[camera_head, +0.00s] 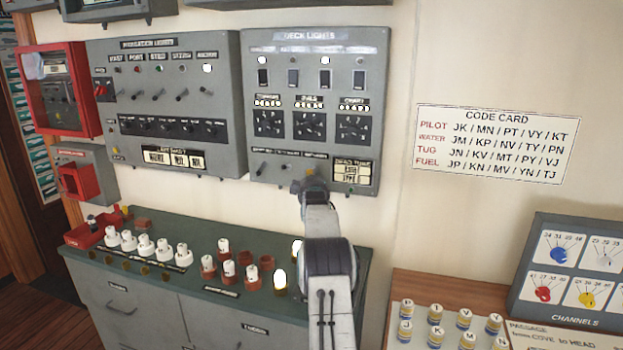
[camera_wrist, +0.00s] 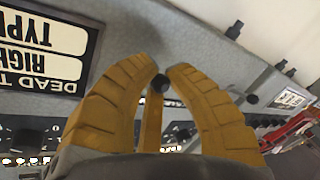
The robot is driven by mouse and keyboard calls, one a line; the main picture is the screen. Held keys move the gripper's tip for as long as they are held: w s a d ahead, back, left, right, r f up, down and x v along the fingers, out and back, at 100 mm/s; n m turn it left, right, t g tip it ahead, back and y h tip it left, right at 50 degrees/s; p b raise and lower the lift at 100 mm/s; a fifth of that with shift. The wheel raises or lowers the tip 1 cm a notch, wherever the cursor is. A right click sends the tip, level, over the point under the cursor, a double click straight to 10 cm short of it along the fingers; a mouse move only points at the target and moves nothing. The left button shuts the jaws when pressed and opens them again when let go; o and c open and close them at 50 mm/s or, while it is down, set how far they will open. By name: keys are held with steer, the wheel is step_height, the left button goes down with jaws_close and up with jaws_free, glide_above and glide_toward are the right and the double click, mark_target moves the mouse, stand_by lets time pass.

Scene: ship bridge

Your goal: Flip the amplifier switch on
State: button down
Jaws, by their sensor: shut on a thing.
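The row of small switches (camera_head: 285,167) sits low on the deck lights panel, under labels too small to read for certain. My gripper (camera_head: 311,178) is at the right end of this row, and my arm reaches up from below. In the wrist view, which looks upside down, my gripper (camera_wrist: 162,80) has its yellow fingers closed around the dark tip of a small switch lever (camera_wrist: 158,84). The lever's base is mostly hidden by the fingers, and I cannot read its label or tell its position. The head view hides this lever behind the gripper.
The dead tube plate (camera_head: 352,174) is just right of my gripper. Other black levers (camera_wrist: 234,29) stand nearby. The navigation lights panel (camera_head: 165,100) is to the left. Below, a green counter (camera_head: 205,285) holds several bulbs. A code card (camera_head: 497,145) hangs at right.

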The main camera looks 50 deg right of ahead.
steer(key=shift+s+r+m+g+y+p, duration=0.1)
steer(key=shift+r+m+g+y+p, duration=0.3)
steer(key=shift+r+g+y, duration=0.25)
steer(key=shift+f, duration=0.1)
steer(key=c, duration=1.1)
jaws_free()
steer(key=shift+s+a, duration=0.15)
steer(key=shift+a, duration=0.05)
steer(key=shift+v, duration=5.75)
